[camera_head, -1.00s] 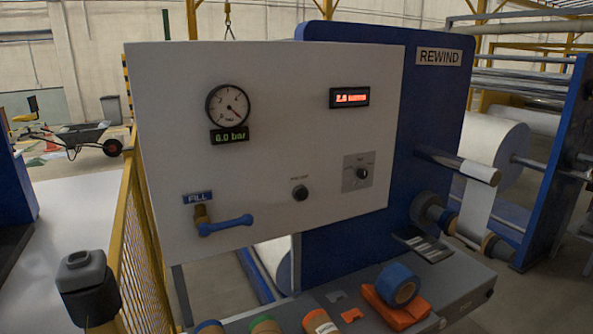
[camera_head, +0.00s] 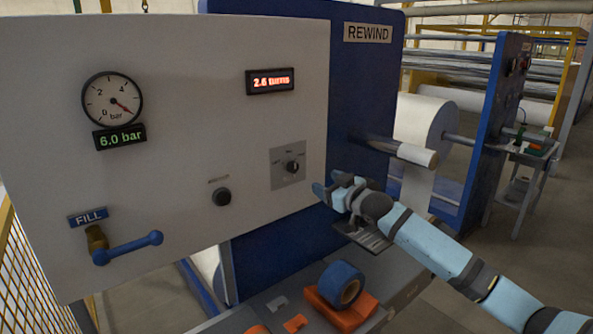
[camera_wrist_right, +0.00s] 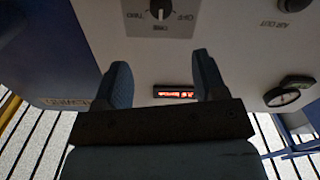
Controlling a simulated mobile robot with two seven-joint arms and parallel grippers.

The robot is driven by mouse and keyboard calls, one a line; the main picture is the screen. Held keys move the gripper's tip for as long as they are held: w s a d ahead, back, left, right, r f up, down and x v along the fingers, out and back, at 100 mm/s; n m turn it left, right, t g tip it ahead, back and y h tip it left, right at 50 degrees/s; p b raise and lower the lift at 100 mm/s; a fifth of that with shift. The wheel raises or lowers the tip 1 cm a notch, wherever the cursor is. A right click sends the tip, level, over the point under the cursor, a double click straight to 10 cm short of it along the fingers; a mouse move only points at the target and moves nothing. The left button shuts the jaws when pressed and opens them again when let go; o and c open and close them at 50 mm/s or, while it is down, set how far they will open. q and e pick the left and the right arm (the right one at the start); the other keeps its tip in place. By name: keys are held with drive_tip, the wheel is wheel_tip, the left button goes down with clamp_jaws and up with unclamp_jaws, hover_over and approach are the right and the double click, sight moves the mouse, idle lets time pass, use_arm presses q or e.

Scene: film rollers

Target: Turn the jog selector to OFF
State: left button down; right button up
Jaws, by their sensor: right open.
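The jog selector (camera_head: 292,167) is a small black knob with a pale pointer line on a grey square plate, at the right part of the white panel (camera_head: 200,120). Its labels are too small to read surely in the head view. My right gripper (camera_head: 325,192) is just right of and below the selector, apart from it. In the right wrist view the gripper (camera_wrist_right: 160,75) is open and empty, its two fingers pointing toward the panel. There the selector (camera_wrist_right: 160,10) shows upside down at the top edge, ahead of the fingertips. My left gripper is not in view.
A black round knob (camera_head: 222,197) sits left of the selector. A red display (camera_head: 270,81) reads 2.6 turns; a gauge (camera_head: 112,97) and a blue FILL lever (camera_head: 128,247) are at left. A steel roller (camera_head: 405,150) sticks out at right.

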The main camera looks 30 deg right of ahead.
sight(295, 167)
drive_tip(key=w+p, duration=0.1)
drive_tip(key=w, duration=0.3)
drive_tip(key=w+p, duration=0.1)
drive_tip(key=w, duration=0.3)
drive_tip(key=w+a, duration=0.1)
drive_tip(key=w, duration=0.3)
drive_tip(key=shift+w+a+p, duration=0.1)
drive_tip(key=shift+w+p, duration=0.1)
drive_tip(key=shift+p, duration=0.2)
drive_tip(key=shift+w, duration=0.45)
drive_tip(key=c, duration=0.9)
